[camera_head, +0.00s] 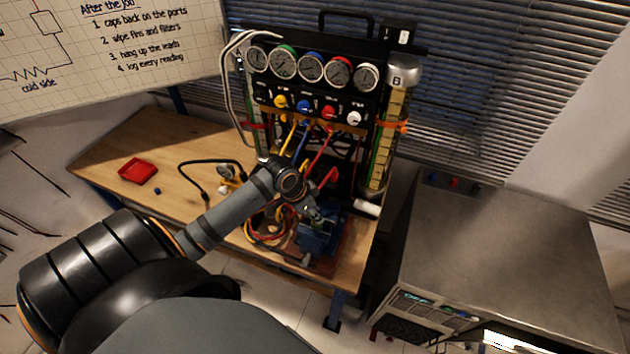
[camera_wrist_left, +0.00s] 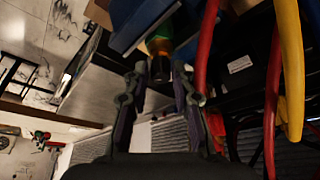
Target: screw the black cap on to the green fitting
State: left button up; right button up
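My left gripper (camera_head: 309,208) reaches in over the blue block (camera_head: 318,238) at the front of the bench. In the left wrist view the two fingertips (camera_wrist_left: 160,72) are close on either side of the black cap (camera_wrist_left: 160,69) and look shut on it. The green fitting (camera_wrist_left: 160,33), with a brass-coloured part, is in line just above the cap, below the blue body in that view. Cap and fitting look lined up and meeting; I cannot tell how far the thread is engaged. In the head view my gripper hides both. My right gripper is not in view.
Red and yellow hoses (camera_wrist_left: 289,70) hang close to the right of the gripper. Behind stands the gauge rig (camera_head: 312,70). A red tray (camera_head: 138,170) and a small blue cap (camera_head: 157,191) lie on the bench at left. A metal cabinet (camera_head: 510,240) stands at right.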

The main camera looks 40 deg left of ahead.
pick_arm(q)
jog(key=shift+o, duration=0.4)
jog(key=o, duration=0.5)
jog(key=shift+a+r, duration=0.1)
jog(key=shift+v, duration=3.65)
